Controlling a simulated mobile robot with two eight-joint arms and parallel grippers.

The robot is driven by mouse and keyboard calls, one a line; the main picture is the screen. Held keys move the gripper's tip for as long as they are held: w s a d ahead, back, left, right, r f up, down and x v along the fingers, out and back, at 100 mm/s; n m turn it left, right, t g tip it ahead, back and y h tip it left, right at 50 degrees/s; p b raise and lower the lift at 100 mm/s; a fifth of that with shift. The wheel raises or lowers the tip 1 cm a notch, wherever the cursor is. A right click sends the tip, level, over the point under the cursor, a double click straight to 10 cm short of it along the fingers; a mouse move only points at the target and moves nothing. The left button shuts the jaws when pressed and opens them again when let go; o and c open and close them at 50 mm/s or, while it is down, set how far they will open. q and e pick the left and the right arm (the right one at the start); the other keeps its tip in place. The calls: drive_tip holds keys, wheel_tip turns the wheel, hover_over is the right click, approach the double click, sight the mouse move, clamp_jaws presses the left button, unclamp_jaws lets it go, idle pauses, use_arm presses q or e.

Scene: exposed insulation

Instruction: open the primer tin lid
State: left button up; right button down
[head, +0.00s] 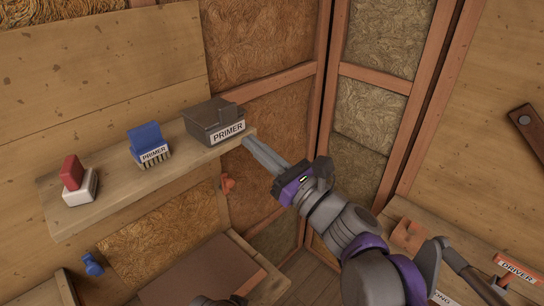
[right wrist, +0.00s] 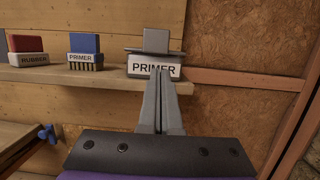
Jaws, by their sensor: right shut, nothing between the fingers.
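The primer tin (head: 205,117) is a dark grey box with a white PRIMER label, at the right end of the wooden shelf. Its lid (head: 227,110) is on top and looks closed; in the right wrist view a grey tab (right wrist: 155,40) stands up from it. My right gripper (head: 246,141) is shut and empty, its fingertips just in front of and below the tin's right front corner. In the right wrist view the fingers (right wrist: 160,72) overlap the label; I cannot tell if they touch.
The shelf (head: 110,195) also holds a blue brush (head: 147,137) labelled PRIMER and a red-topped white block (head: 78,190). Below are a red clamp (head: 228,184), a blue clamp (head: 92,264) and a brown board (head: 190,280). A wooden stud wall stands right of the shelf.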

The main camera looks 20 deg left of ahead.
sight(231, 124)
drive_tip(key=shift+x, duration=1.95)
use_arm(q)
drive_tip(key=shift+r, duration=0.2)
drive_tip(key=shift+r, duration=0.15)
use_arm(e)
drive_tip(key=shift+r, duration=0.15)
